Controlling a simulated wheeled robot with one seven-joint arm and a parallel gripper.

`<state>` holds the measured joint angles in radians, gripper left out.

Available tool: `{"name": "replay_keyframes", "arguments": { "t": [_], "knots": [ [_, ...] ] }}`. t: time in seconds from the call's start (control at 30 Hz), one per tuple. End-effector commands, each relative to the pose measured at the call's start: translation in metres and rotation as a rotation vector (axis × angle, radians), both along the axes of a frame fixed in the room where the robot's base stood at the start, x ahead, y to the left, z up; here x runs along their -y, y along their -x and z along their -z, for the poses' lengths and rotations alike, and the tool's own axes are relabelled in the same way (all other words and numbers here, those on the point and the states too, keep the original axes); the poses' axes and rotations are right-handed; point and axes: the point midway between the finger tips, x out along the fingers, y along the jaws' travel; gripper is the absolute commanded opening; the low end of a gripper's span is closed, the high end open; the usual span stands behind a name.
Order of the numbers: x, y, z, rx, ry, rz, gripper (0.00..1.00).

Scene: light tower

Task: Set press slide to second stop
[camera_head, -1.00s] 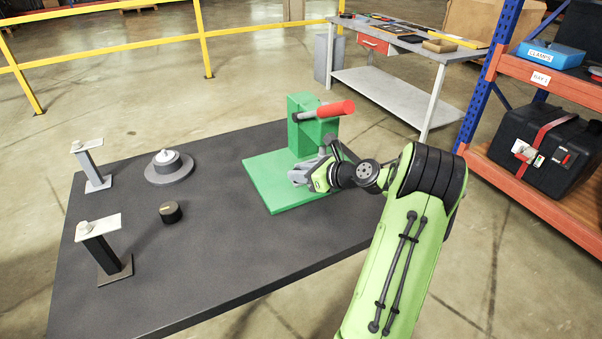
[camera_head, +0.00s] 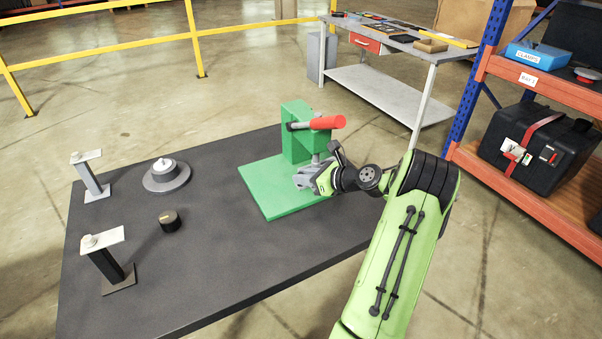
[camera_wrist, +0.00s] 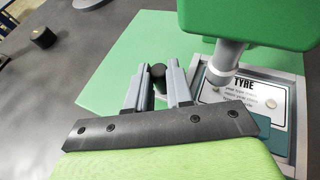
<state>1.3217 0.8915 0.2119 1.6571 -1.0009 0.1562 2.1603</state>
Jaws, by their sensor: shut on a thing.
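The green press (camera_head: 297,125) stands on its green base plate at the far right of the dark table, with its red lever handle (camera_head: 327,122) pointing right. In the wrist view, its grey ram (camera_wrist: 224,62) is above a grey slide tray (camera_wrist: 291,145) holding a card (camera_wrist: 240,100) that reads "TYRE". My gripper (camera_head: 303,181) is low over the base plate, left of the ram. In the wrist view, my gripper's fingers (camera_wrist: 158,72) are shut on a black knob (camera_wrist: 158,73) beside the tray. The knob's link to the tray and the slide's stops are hidden.
A round grey fixture (camera_head: 167,176), a black knob-like cylinder (camera_head: 170,220) and two posts with flat tops (camera_head: 91,176) (camera_head: 110,258) stand on the table's left part. A workbench (camera_head: 395,90) and an orange shelf (camera_head: 545,195) stand behind and right. The table's front middle is clear.

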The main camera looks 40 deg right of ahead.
Motion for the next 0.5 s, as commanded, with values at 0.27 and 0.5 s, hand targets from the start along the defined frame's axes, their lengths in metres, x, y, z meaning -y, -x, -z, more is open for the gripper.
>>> {"name": "replay_keyframes", "arguments": {
  "t": [0.27, 0.5],
  "knots": [
    [0.0045, 0.0013, 0.0, 0.002, 0.007, 0.012, 0.36],
    [0.0028, 0.0006, 0.0, 0.002, 0.005, 0.008, 0.46]
  ]
}}
